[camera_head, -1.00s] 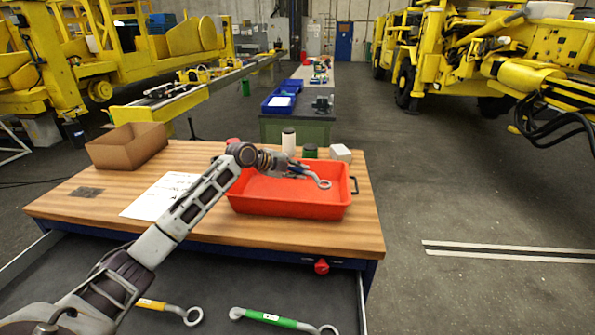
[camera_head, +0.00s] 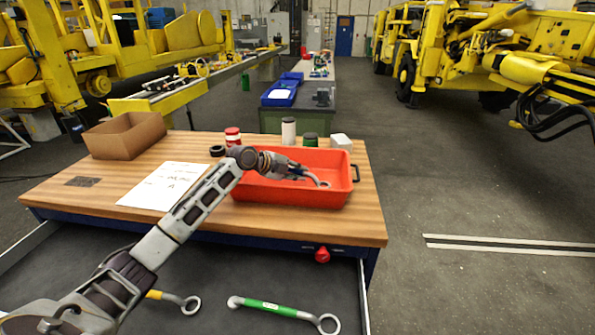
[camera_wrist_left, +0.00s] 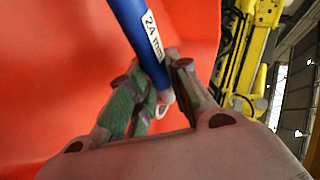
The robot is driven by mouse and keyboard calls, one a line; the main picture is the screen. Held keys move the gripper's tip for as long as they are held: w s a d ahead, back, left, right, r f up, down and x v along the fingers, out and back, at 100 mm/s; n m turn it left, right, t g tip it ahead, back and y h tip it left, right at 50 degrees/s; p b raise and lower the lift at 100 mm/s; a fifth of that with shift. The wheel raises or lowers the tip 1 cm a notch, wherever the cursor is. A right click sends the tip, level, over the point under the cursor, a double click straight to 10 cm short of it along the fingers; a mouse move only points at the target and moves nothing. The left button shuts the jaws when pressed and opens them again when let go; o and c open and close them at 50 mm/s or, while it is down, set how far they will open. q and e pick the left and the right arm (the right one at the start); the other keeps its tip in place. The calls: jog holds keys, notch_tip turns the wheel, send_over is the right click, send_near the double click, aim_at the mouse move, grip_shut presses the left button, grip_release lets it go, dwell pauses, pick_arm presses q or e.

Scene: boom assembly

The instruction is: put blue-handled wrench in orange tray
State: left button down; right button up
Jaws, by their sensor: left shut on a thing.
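The orange tray (camera_head: 290,194) sits on the wooden workbench in the head view; its red-orange inside also fills much of the left wrist view (camera_wrist_left: 60,60). My left gripper (camera_head: 300,172) is over the tray, with its fingers down inside the rim. In the wrist view its fingers (camera_wrist_left: 155,95) are shut on the blue-handled wrench (camera_wrist_left: 133,25), which has a white "24 mm" label. The wrench's ring end (camera_head: 322,183) shows inside the tray; whether it touches the floor I cannot tell. My right gripper is not in view.
A green-handled wrench (camera_head: 275,308) and a yellow-handled wrench (camera_head: 178,299) lie in the open drawer below. A cardboard box (camera_head: 125,136), paper sheet (camera_head: 165,186) and several small containers stand around the tray. Bare bench (camera_head: 364,215) lies right of it.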

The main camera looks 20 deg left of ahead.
pick_arm(q)
jog(key=shift+f, duration=0.45)
jog(key=shift+f, duration=0.1)
dwell(0.4)
jog(key=shift+f+b, duration=0.25)
jog(key=shift+b, duration=0.15)
jog(key=shift+s+f, duration=0.1)
jog(key=shift+f, duration=0.4)
jog(key=c, duration=1.3)
grip_release()
jog(key=shift+f, duration=0.15)
jog(key=shift+o, duration=0.2)
jog(key=shift+f+b, duration=0.1)
jog(key=shift+b, duration=0.2)
jog(key=shift+d, duration=0.1)
jog(key=shift+s+f, duration=0.1)
jog(key=shift+w+r+v, duration=0.1)
jog(key=shift+r+v, duration=0.05)
jog(key=shift+v, duration=1.3)
jog(key=shift+w+r+v, duration=0.1)
jog(key=shift+r+v, duration=0.05)
jog(key=shift+v, duration=1.25)
jog(key=shift+w+r+v, duration=0.1)
jog(key=shift+r+v, duration=0.05)
jog(key=shift+v, duration=1.3)
